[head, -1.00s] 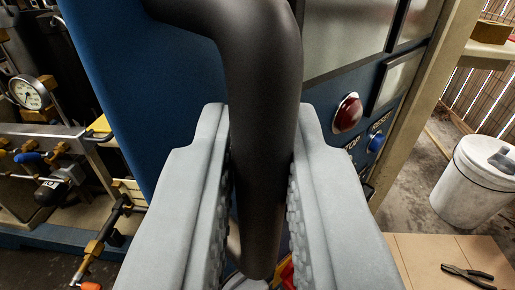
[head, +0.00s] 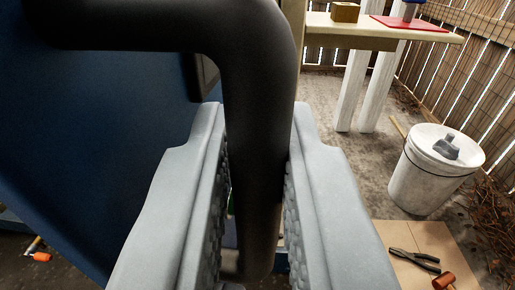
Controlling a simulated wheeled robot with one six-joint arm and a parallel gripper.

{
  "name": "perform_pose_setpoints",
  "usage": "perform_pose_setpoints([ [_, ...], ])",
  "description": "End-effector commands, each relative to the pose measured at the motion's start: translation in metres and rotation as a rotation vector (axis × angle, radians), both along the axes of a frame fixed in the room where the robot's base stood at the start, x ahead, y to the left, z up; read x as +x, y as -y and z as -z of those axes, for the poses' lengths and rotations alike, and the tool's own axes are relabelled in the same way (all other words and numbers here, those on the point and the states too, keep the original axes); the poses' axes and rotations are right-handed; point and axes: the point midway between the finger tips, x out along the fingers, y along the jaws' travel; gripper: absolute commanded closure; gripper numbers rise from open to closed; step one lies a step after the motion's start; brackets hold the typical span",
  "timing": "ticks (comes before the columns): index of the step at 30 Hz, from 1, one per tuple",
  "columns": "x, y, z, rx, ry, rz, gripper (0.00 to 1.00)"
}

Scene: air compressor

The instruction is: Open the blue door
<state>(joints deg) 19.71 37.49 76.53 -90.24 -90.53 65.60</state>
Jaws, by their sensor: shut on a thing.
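The blue door (head: 110,130) fills the left of the view and is seen at a steep slant. A thick black bent handle (head: 262,130) runs across the top from the door and turns down between my fingers. My gripper (head: 258,190) is shut on the handle's downward part, with one grey ridged finger on each side. The handle hides much of what lies behind it, and the door's hinge side is not clear.
A white lidded bucket (head: 425,175) stands on the floor at the right. Pliers (head: 413,260) lie on a tan board (head: 385,233) in front of it. A bench (head: 380,32) and a slatted fence (head: 475,70) stand behind.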

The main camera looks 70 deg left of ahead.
Motion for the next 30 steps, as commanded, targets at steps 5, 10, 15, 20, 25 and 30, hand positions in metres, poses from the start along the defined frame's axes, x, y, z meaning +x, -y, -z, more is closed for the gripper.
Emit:
perform_pose_setpoints([
  [5,0.0045,0.0014,-0.0001,0.000,0.001,0.000,1.00],
  [10,0.0047,0.0014,-0.0002,0.000,0.000,0.000,1.00],
  [15,0.0045,0.0013,-0.0002,0.000,0.000,0.000,1.00],
  [20,0.0045,0.0013,-0.0001,0.000,0.000,0.000,0.68],
  [25,0.0044,0.0013,-0.0001,0.000,0.000,0.000,0.68],
  [30,0.0024,0.0083,0.0000,0.000,0.000,0.002,0.68],
])
